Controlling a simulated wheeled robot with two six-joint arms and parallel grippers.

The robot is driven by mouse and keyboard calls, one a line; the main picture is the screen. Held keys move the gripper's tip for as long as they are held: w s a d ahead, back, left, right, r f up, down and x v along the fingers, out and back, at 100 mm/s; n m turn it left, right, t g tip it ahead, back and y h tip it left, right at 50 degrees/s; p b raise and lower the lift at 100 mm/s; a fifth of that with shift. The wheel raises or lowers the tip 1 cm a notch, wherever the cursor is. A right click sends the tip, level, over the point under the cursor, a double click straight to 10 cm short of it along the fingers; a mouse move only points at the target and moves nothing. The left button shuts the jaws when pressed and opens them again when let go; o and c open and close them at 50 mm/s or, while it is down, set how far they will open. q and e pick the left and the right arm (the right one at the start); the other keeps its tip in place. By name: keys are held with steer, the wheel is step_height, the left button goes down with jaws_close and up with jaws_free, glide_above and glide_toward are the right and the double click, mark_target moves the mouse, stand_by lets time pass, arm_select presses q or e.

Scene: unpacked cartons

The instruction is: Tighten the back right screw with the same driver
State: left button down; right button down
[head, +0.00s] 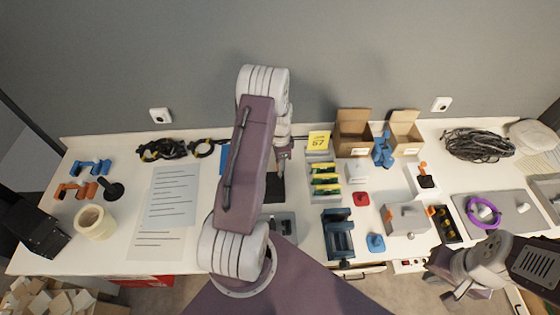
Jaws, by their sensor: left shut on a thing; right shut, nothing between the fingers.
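My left arm reaches up the middle of the head view and bends down to its wrist. My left gripper (284,157) is small here and points down over the back of the worktable. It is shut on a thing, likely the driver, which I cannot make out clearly. A dark plate (275,188) lies just below it, partly covered by my arm. A grey unit (285,226) sits nearer the front, also partly hidden. I cannot make out any screw, including the back right one. My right gripper (443,284) is shut and empty at the table's front right edge.
A yellow-marked bin rack (325,178), a blue fixture (338,235) and a grey box (407,219) stand right of my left arm. Open cartons (353,138) stand at the back. Papers (171,195) and a cream roll (95,223) lie left.

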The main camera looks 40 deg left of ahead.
arm_select(q)
steer(key=shift+n, duration=0.3)
steer(key=shift+r, duration=0.1)
steer(key=shift+r+p, duration=1.85)
steer(key=shift+r, duration=0.35)
